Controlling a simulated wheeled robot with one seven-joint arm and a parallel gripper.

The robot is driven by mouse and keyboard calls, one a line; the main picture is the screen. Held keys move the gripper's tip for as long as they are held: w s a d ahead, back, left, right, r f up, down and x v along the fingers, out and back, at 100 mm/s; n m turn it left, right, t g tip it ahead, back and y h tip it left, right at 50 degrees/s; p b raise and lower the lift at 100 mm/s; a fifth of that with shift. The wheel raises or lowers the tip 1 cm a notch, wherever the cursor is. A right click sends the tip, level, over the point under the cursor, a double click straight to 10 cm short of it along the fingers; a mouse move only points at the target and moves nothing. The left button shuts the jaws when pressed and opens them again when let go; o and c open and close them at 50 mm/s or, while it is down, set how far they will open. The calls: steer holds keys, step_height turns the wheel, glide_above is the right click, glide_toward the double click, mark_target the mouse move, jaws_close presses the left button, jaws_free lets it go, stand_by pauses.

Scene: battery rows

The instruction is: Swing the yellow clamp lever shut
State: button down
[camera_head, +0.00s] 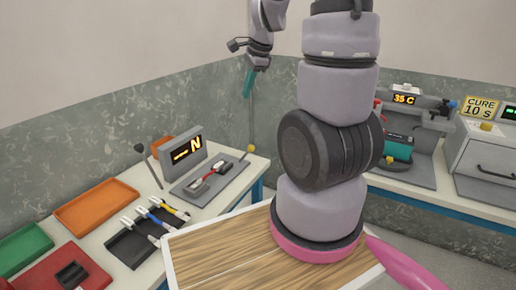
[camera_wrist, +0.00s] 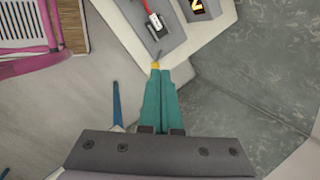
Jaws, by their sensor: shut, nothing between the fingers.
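The clamp lever with a yellow knob (camera_head: 250,149) stands at the right end of a grey plate on the left bench. In the wrist view the yellow knob (camera_wrist: 155,65) shows just beyond my fingertips, partly covered by them, with its dark rod (camera_wrist: 158,53) running towards the plate. A small red, white and black part (camera_head: 209,180) lies on the plate beside the lever; it also shows in the wrist view (camera_wrist: 154,23). My gripper (camera_head: 247,95) has teal fingers, shut and empty, pointing down. In the head view it is above the knob, apart from it.
A display reading N (camera_head: 182,151) stands behind the grey plate (camera_head: 226,179). A dark-knobbed lever (camera_head: 148,165), several coloured cables in a black tray (camera_head: 128,248) and orange, green and red trays fill the left bench. The right bench holds a 35 C station (camera_head: 404,98) and a grey box (camera_head: 485,158).

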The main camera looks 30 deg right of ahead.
mark_target(246, 155)
steer(key=d+f+m+g, duration=0.1)
steer(key=d+f+m, duration=0.3)
steer(key=f, duration=0.4)
steer(key=w+d+f+m+g+h, duration=0.1)
steer(key=d+f+m, duration=0.3)
steer(key=f, duration=0.5)
steer(key=shift+w+d+m+h, duration=0.25)
steer(key=shift+d+m+h, duration=0.05)
steer(key=shift+d, duration=0.15)
step_height(246, 155, down, 10)
steer(key=w, duration=0.1)
steer(key=shift+w+a+r, duration=0.45)
steer(key=shift+w+a, duration=0.2)
steer(key=shift+w+a+r, duration=0.45)
steer(key=shift+w+a, duration=0.2)
